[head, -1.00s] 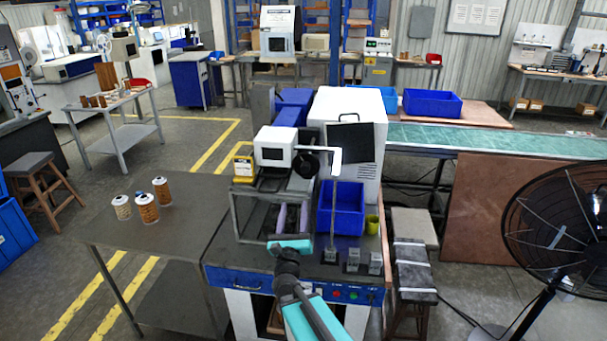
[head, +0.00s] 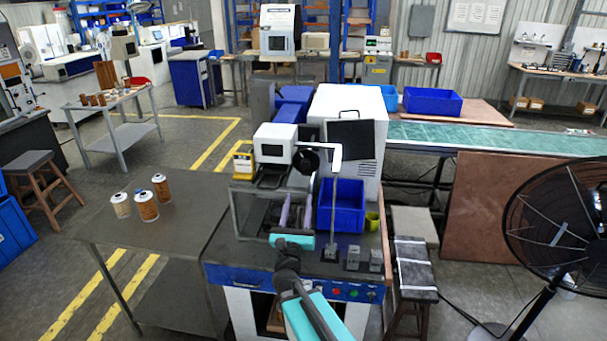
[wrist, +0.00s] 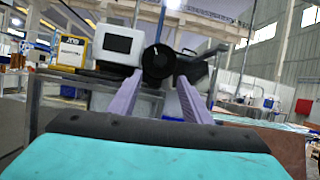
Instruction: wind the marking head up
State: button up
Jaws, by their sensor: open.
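The marking head is a white box with a dark screen (head: 276,143) at the top of the machine on the bench. It also shows in the wrist view (wrist: 115,45). A round black handwheel (head: 306,162) sits at its right side and appears in the wrist view (wrist: 158,62) with a pale mark on its face. My gripper (head: 294,203) is in front of and below the handwheel. In the wrist view its two lilac fingers (wrist: 160,88) are spread with nothing visible between them. The fingers point toward the handwheel; I cannot tell any contact.
A white bent arm on a thin post (head: 333,190) stands just right of the handwheel. A blue bin (head: 348,207) and grey blocks (head: 353,257) are to the right. A yellow device (head: 243,164) is left of the head. Several filter cartridges (head: 146,207) stand on the left table.

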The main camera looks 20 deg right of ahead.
aim_at(305, 167)
jog(key=shift+w+d+b, duration=0.35)
jog(key=shift+w+b, duration=0.3)
jog(key=shift+b, duration=2.6)
jog(key=b, duration=0.6)
jog(key=shift+w+d+r, duration=0.2)
jog(key=shift+w+r, duration=0.05)
jog(key=shift+r, duration=0.1)
jog(key=shift+p+x, duration=2.4)
jog(key=shift+x, duration=3.2)
jog(key=shift+a+r, duration=0.1)
jog(key=shift+r, duration=0.05)
jog(key=c, duration=1)
jog(key=shift+c, duration=0.2)
